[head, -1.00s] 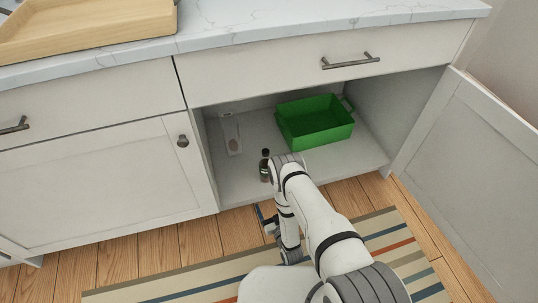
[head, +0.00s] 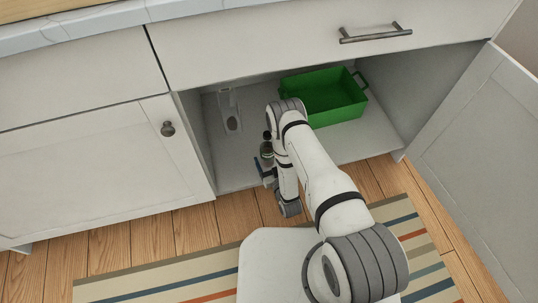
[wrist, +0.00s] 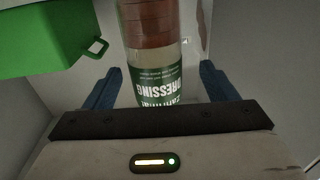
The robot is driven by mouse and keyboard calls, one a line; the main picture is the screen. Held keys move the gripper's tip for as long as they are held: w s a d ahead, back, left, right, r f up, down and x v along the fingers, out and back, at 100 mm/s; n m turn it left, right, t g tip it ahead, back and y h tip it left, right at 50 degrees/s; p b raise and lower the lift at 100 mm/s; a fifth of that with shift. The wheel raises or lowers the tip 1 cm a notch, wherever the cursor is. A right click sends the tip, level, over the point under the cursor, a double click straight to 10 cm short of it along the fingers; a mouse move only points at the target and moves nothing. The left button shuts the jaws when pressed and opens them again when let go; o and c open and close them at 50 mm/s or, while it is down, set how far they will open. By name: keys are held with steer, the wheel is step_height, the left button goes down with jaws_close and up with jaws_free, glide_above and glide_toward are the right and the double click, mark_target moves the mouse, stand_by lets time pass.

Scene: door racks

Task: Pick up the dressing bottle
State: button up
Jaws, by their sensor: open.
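The dressing bottle (head: 267,152) stands upright near the front of the open cabinet's floor in the head view. It has a dark cap and a green label. In the wrist view the dressing bottle (wrist: 150,60) is close, with its label reading "DRESSING". My gripper (wrist: 160,85) is open, with one blue finger on each side of the lower part of the bottle. Gaps show between the fingers and the bottle. In the head view my gripper (head: 264,175) is at the cabinet's front edge, partly hidden by my arm.
A green bin (head: 325,97) stands at the back right of the cabinet; it also shows in the wrist view (wrist: 40,40). A clear container (head: 230,112) stands at the back left. The open cabinet door (head: 470,150) is on the right, and a drawer front is above.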

steer(key=shift+d+b+x, duration=0.1)
steer(key=shift+b+x, duration=0.5)
steer(key=shift+x, duration=0.7)
steer(key=shift+d+b+x, duration=0.15)
steer(key=shift+b+x, duration=0.45)
steer(key=shift+x, duration=0.7)
steer(key=shift+w+r, duration=0.1)
steer(key=shift+r, duration=0.1)
steer(key=c, duration=1.3)
steer(key=shift+r, duration=0.15)
